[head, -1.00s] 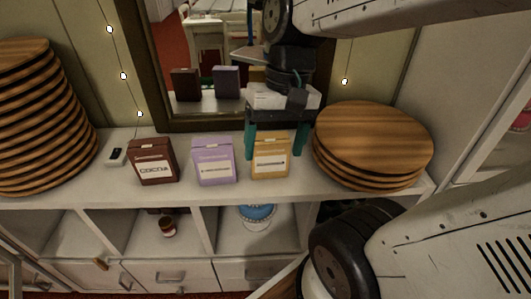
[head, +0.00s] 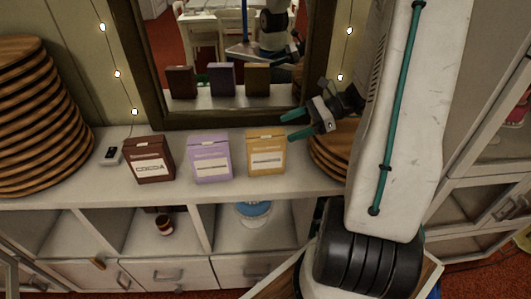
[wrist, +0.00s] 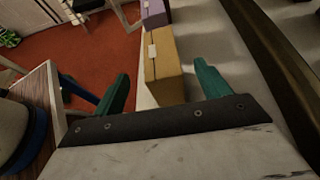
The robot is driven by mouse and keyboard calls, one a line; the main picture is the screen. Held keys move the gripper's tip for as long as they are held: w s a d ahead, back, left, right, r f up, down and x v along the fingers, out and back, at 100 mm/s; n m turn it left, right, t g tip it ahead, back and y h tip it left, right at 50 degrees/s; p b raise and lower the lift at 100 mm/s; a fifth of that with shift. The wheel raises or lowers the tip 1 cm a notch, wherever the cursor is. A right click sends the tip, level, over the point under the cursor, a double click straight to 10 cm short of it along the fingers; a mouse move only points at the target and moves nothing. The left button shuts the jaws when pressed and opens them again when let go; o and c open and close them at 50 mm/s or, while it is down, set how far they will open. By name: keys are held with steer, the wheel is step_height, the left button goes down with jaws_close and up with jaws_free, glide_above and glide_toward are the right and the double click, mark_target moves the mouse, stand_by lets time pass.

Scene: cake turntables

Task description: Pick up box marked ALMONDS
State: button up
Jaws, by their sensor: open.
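Three boxes stand upright in a row on the shelf top: a dark brown box (head: 149,160) labelled COCOA, a purple box (head: 210,157) and a yellow box (head: 266,152). The labels on the purple and yellow boxes are too small to read, so I cannot tell which says ALMONDS. My gripper (head: 288,127) is open and empty just right of the yellow box, fingers pointing left towards it. In the wrist view the yellow box (wrist: 165,56) lies ahead between the finger lines, with part of the purple box (wrist: 155,13) beyond it.
A tall stack of wooden boards (head: 38,120) stands at the left. Another wooden stack (head: 328,160) at the right is partly hidden by my arm. A framed mirror (head: 158,70) stands behind the boxes.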

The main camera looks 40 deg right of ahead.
mark_target(272, 134)
steer(key=x, duration=0.7)
steer(key=shift+w+f, duration=0.15)
jaws_close()
